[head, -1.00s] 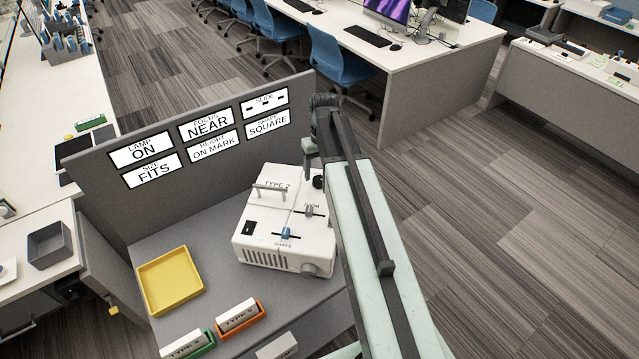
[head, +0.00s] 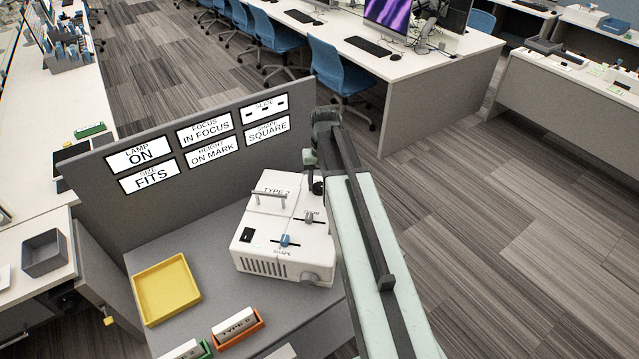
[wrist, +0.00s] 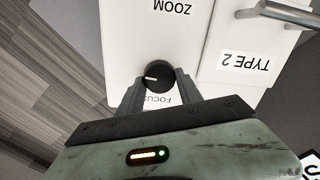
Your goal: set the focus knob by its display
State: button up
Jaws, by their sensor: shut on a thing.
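The focus knob (wrist: 154,76) is a round black knob with a white pointer line, on the white projector-like device (head: 262,232) marked TYPE 2. In the wrist view my gripper (wrist: 155,88) is shut on the knob, one finger on each side. The FOCUS label beside it is partly covered. In the head view my arm hides most of the knob and the gripper shows at the device's back right corner. The focus display (head: 205,131) on the grey panel reads IN FOCUS.
Other displays on the panel (head: 90,205) read LAMP ON, SIZE FITS, HEIGHT ON MARK and SHAPE SQUARE. A blue shape slider (head: 285,241) and a zoom slider (head: 309,219) are on the device. A yellow tray (head: 166,289) and an orange holder (head: 238,329) stand to its left and front.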

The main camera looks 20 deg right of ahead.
aim_at(321, 185)
jog(key=shift+m, duration=0.4)
jog(key=o, duration=1.4)
jog(key=shift+c, duration=0.2)
jog(key=r+p, duration=0.8)
jog(key=shift+s+d, duration=0.1)
jog(key=shift+d, duration=0.15)
jog(key=shift+f, duration=0.1)
